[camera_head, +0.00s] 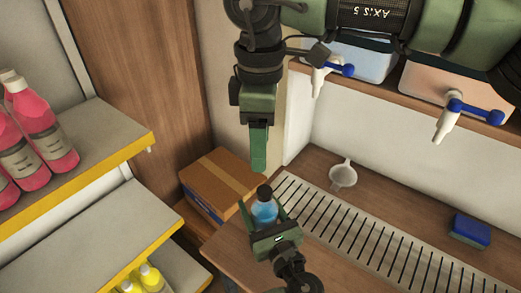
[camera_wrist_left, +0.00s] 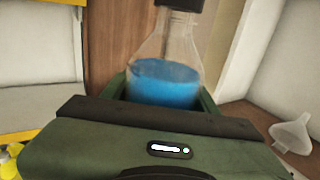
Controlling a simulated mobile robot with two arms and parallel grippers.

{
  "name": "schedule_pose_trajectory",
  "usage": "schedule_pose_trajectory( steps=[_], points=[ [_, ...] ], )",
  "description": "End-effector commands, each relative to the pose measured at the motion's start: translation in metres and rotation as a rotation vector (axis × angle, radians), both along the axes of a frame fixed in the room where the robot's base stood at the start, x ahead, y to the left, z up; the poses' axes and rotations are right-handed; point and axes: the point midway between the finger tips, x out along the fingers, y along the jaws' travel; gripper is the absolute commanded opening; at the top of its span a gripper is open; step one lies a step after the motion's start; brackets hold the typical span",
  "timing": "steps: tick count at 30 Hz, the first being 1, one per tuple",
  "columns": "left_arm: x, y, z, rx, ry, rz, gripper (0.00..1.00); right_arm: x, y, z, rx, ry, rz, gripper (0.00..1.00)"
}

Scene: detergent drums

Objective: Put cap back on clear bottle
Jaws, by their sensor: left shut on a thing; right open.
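The clear bottle (camera_head: 265,212), partly filled with blue liquid, stands upright between the fingers of my left gripper (camera_head: 268,207), which is shut on it. A dark cap (camera_head: 264,192) sits at the top of its neck. In the left wrist view the bottle (camera_wrist_left: 166,80) shows its clear shoulder and neck, with the dark cap (camera_wrist_left: 180,4) cut off by the top edge. My right gripper (camera_head: 259,166) points down above the cap, open and apparently empty. Its fingers overlap edge-on, and a small gap shows between them and the cap.
A wooden counter with a slotted drain grate (camera_head: 365,235) lies right of the bottle. A white funnel (camera_head: 343,174) and a blue sponge (camera_head: 470,231) rest near it. Drums with taps (camera_head: 446,122) stand above. A cardboard box (camera_head: 222,178) is behind; shelves with pink bottles (camera_head: 42,130) are left.

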Motion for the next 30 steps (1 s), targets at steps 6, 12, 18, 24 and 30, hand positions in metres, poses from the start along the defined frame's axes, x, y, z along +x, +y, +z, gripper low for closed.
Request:
schedule_pose_trajectory(
  steps=[6, 12, 18, 24, 30],
  points=[
    [0.000, 0.000, 0.001, 0.000, -0.001, 0.001, 0.70, 0.000, 0.000, 0.000, 0.000, 0.000, 0.000, 0.55],
    [0.000, 0.000, 0.000, 0.000, -0.001, 0.001, 0.84, 0.000, 0.000, 0.000, 0.000, 0.000, 0.000, 0.55],
    [-0.002, -0.001, 0.000, 0.000, 0.000, 0.000, 0.84, 0.000, 0.000, -0.001, 0.000, 0.000, 0.000, 0.55],
    [-0.025, -0.011, -0.001, -0.001, 0.003, -0.001, 0.84, 0.000, 0.000, -0.002, 0.000, 0.000, 0.000, 0.55],
    [-0.056, -0.025, -0.001, -0.002, 0.001, -0.001, 0.84, 0.000, 0.000, -0.003, 0.000, 0.000, 0.000, 0.55]
  ],
)
